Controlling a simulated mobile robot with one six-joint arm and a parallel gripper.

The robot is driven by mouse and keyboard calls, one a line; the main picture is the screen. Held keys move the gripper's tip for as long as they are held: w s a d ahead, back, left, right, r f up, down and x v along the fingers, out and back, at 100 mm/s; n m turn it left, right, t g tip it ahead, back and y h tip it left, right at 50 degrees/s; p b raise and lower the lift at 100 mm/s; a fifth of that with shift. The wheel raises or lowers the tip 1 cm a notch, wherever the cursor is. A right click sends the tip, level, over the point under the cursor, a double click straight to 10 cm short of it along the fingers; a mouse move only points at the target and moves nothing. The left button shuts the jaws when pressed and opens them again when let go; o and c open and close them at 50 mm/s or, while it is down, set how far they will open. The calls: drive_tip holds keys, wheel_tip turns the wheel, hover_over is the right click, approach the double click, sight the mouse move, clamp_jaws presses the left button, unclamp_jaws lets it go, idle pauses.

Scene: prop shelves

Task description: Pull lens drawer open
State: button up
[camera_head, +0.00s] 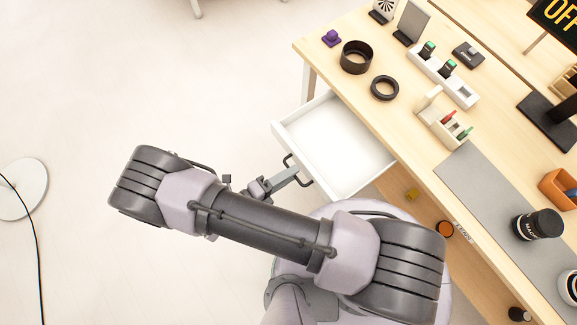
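A white drawer (330,140) stands pulled out from the front of the wooden desk, and its visible inside is empty. Its dark bar handle (309,183) is on the drawer's front face, toward my arm. My gripper (294,172) reaches that handle, with its tip at the middle of the bar. The fingers are too small to show whether they are closed on it. My arm covers the area below the drawer.
The desk top (400,130) carries a black ring (385,88), a dark round cup (356,58), a white power strip (445,78), a grey mat (480,185) and a black jar (538,224). An orange item (445,228) sits below the desk edge.

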idle(0.4)
drive_tip(key=p+v, duration=0.2)
drive_tip(key=v, duration=1.5)
drive_tip(key=shift+a, duration=0.2)
drive_tip(key=shift+s, duration=0.1)
